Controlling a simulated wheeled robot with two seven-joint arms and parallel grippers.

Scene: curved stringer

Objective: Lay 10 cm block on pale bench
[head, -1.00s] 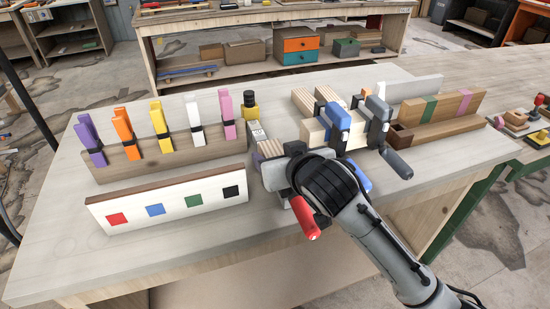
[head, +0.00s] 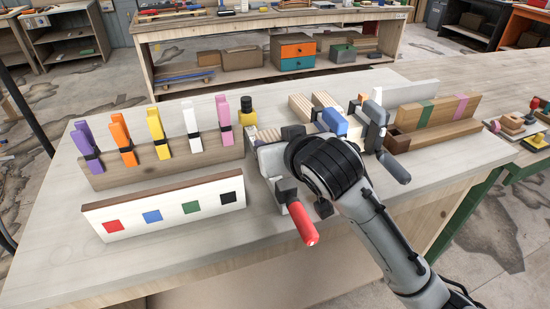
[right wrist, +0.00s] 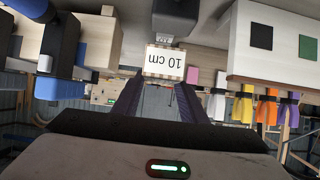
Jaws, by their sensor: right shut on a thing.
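The 10 cm block (right wrist: 165,62) shows in the right wrist view as a pale wooden piece with a white label, upside down, between the tips of my right gripper. My right gripper (right wrist: 166,82) is shut on it. In the head view my right gripper (head: 275,148) is above the middle of the pale bench (head: 55,240), and striped pale wood shows just beyond its tips. The gripper and wrist hide most of the block there, and I cannot tell whether it touches the bench. My left gripper is out of view.
A red-handled clamp (head: 303,223) is close in front of my gripper. Blue and dark clamps (head: 374,120) with wooden blocks stand to the right. A white panel with coloured squares (head: 165,206) and a rack of coloured clips (head: 178,163) are left. The bench's front left is clear.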

